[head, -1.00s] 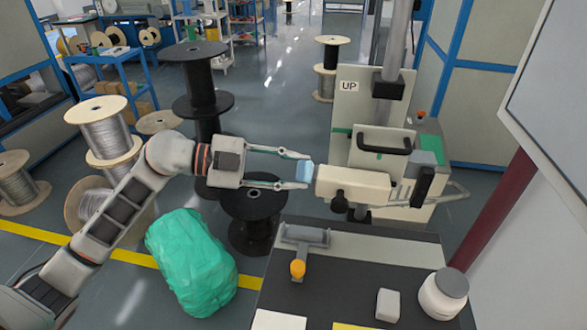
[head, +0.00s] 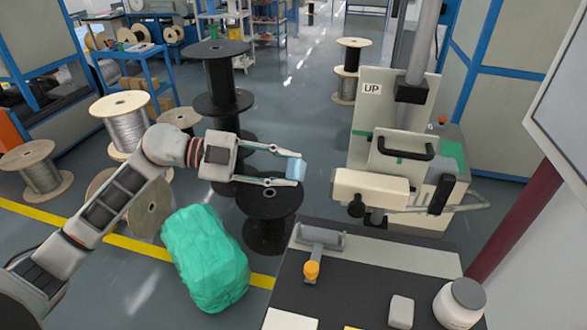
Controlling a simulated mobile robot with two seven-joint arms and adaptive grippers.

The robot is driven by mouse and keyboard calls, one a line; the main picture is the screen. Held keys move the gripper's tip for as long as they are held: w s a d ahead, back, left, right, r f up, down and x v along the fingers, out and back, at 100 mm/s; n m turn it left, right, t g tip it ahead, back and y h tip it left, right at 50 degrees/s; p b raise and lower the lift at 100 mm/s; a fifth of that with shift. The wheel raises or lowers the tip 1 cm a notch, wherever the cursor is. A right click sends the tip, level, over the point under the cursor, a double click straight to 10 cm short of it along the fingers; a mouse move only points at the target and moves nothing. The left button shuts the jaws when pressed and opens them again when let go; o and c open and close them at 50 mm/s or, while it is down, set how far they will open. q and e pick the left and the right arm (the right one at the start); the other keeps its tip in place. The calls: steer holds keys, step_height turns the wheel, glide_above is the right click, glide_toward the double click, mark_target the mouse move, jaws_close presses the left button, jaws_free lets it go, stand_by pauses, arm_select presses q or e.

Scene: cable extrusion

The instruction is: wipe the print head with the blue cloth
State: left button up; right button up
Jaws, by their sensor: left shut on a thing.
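The blue cloth (head: 296,169) is a small light-blue folded piece held between the fingertips of my left gripper (head: 285,168), which is shut on it. The print head (head: 371,191) is the cream block with a dark knob below, on the front of the machine marked UP. The cloth is to the left of the print head's left end, with a clear gap between them. My right gripper is not in view.
A dark-topped table (head: 365,285) in front carries a roller tool with an orange knob (head: 311,270), a small grey block (head: 401,312) and a white jar (head: 459,303). Black spools (head: 270,215) stand behind the gripper. A green wrapped bundle (head: 205,262) lies on the floor.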

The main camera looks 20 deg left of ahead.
arm_select(q)
steer(key=shift+a, duration=0.1)
steer(key=shift+a, duration=1.4)
